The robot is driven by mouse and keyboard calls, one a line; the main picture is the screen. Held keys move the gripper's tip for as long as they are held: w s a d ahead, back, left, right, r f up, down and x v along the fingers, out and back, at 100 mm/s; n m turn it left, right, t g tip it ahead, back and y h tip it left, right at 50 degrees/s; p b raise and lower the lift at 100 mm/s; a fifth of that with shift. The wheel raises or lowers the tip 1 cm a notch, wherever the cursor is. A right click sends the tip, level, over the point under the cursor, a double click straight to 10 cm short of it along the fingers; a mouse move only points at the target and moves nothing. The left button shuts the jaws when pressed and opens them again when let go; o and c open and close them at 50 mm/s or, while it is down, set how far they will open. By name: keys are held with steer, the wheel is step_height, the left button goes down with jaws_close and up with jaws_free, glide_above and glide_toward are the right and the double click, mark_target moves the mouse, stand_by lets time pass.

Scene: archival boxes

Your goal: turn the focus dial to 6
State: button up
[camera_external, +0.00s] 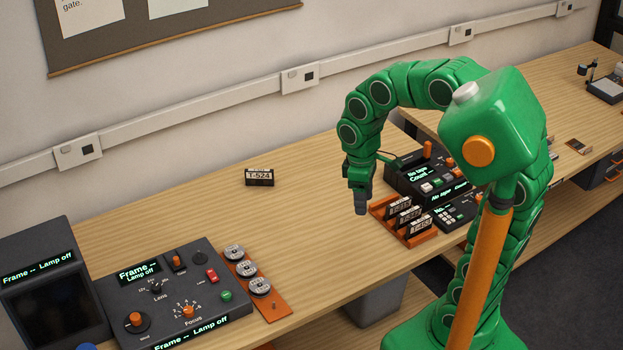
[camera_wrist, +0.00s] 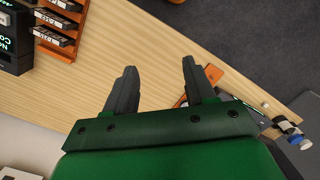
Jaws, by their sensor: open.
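The focus dial (camera_external: 188,310) is an orange knob with a ring of marks, above the word Focus on the dark control panel (camera_external: 225,308) at the lower left of the external view. The mark it points to is too small to read. The panel's displays read "Frame -- Lamp off". My gripper (camera_external: 361,207) hangs above the table, well to the right of the panel and just left of the orange cartridge rack. In the wrist view my gripper (camera_wrist: 158,75) has its two dark fingers apart with nothing between them.
Three silver reels stand on an orange tray (camera_external: 274,303) right of the panel. A labelled T-524 block (camera_external: 259,177) lies on the table. The orange rack (camera_external: 418,238) holds several labelled cartridges beside a dark "No tape" machine (camera_external: 407,180). The table between rack and panel is clear.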

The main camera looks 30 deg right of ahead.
steer(key=w+a+f+n, duration=0.1)
steer(key=w+a+n, duration=0.3)
steer(key=w+a, duration=0.3)
steer(key=n+t, duration=0.1)
steer(key=n, duration=1.4)
glide_above(188, 310)
step_height(188, 310, down, 14)
steer(key=shift+r, duration=0.1)
steer(key=shift+f, duration=3.9)
jaws_close()
